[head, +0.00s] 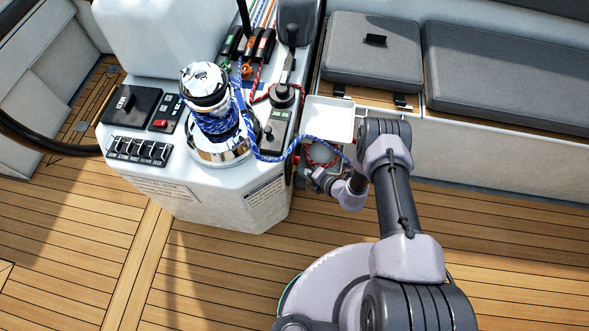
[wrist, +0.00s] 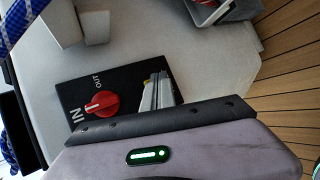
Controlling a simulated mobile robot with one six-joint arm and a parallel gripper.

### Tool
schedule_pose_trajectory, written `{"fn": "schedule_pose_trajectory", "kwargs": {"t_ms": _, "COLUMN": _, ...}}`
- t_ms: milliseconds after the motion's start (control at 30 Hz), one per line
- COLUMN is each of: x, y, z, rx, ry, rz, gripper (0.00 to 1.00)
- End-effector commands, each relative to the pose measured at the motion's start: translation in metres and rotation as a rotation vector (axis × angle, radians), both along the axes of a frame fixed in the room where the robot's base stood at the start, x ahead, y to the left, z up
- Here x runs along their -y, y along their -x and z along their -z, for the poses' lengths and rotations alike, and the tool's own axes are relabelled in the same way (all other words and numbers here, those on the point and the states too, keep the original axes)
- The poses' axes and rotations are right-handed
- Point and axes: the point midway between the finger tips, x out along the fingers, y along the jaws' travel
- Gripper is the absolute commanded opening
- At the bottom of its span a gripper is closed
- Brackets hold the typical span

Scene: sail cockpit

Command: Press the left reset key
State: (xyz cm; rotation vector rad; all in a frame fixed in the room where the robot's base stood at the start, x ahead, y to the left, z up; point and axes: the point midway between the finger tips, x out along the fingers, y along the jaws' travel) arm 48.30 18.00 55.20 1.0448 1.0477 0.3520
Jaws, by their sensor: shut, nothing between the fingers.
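No key in either view can be read as the left reset key. A row of dark switches (head: 140,149) sits on the console's front left, with labels too small to read. A small panel with a red key (head: 165,113) is behind it. My gripper (head: 312,177) is low beside the console's right side, apart from these switches. In the wrist view my gripper (wrist: 156,90) is shut and empty, its fingers showing in front of a black panel (wrist: 75,93). That panel carries a red rotary knob (wrist: 103,104) and the words IN and OUT.
A chrome winch (head: 207,95) with blue rope stands on the white console (head: 225,193). A control lever (head: 291,65) rises at its right. A white open tray (head: 330,118) is between console and cushioned bench (head: 505,78). The teak floor (head: 75,240) is clear at left.

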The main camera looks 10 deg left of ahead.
Motion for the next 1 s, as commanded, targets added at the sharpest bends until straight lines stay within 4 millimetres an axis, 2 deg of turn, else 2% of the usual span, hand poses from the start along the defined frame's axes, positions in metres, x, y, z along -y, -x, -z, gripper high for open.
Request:
{"fn": "schedule_pose_trajectory", "kwargs": {"t_ms": 133, "x": 0.009, "y": 0.0, "z": 0.001, "rx": 0.0, "ry": 0.0, "rz": 0.002, "gripper": 0.0}}
{"fn": "schedule_pose_trajectory", "kwargs": {"t_ms": 467, "x": 0.012, "y": 0.0, "z": 0.0, "rx": 0.0, "ry": 0.0, "rz": 0.002, "gripper": 0.0}}
{"fn": "schedule_pose_trajectory", "kwargs": {"t_ms": 833, "x": 0.049, "y": 0.001, "z": 0.001, "rx": 0.0, "ry": 0.0, "rz": 0.004, "gripper": 0.0}}
{"fn": "schedule_pose_trajectory", "kwargs": {"t_ms": 1000, "x": 0.059, "y": 0.002, "z": 0.001, "rx": 0.0, "ry": 0.0, "rz": 0.002, "gripper": 0.0}}
